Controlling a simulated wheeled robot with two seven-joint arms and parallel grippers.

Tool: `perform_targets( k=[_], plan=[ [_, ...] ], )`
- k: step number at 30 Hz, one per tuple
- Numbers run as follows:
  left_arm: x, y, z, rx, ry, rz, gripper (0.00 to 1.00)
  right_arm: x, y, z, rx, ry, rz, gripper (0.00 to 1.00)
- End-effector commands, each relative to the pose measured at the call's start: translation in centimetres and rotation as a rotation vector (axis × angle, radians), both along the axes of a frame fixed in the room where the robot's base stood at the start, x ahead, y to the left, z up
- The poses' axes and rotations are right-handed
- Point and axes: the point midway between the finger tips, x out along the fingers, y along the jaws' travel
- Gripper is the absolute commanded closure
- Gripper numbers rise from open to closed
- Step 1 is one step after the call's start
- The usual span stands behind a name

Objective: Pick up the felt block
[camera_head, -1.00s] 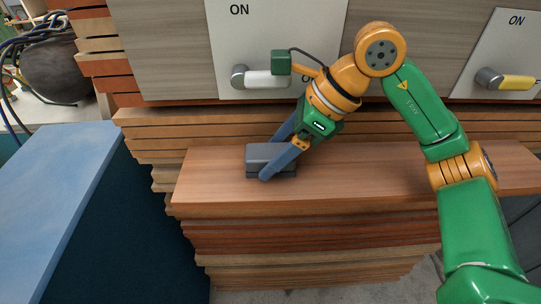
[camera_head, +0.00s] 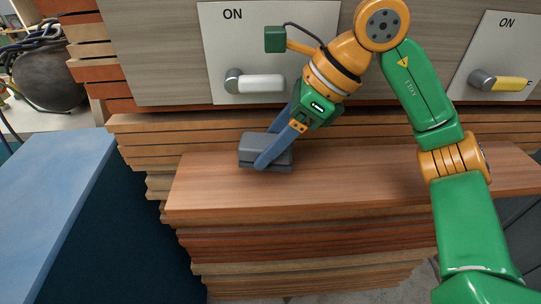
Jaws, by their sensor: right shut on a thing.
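The felt block (camera_head: 256,146) is a dark grey, flat rectangular piece. My right gripper (camera_head: 262,150) reaches down from the upper right and is shut on it, with one blue finger on the near side and the other behind. The block is at the left part of the wooden top (camera_head: 345,180); a dark layer shows under it, and I cannot tell whether it is clear of the wood. My left gripper is not in view.
Behind stands a panel with a white-handled lever (camera_head: 262,84) and a yellow-handled lever (camera_head: 513,84), both near plates marked ON. A blue-topped surface (camera_head: 45,190) is at the left. A dark round pot (camera_head: 52,78) stands at the back left. The wooden top right of the block is clear.

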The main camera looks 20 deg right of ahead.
Motion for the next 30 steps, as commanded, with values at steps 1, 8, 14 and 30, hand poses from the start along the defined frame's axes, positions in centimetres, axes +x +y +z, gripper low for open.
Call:
perform_targets(
  k=[1,8,14,30],
  plan=[
    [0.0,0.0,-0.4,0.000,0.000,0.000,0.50,0.0,0.0,0.6,0.001,-0.004,0.001,1.00],
    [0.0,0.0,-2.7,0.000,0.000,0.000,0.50,-2.3,-4.8,0.0,0.002,-0.001,-0.007,1.00],
    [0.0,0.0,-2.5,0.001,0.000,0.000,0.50,-5.5,-10.9,0.7,0.001,0.000,-0.012,1.00],
    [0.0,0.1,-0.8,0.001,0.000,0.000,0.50,-8.3,-16.0,0.5,0.000,0.000,0.001,1.00]
  ],
)
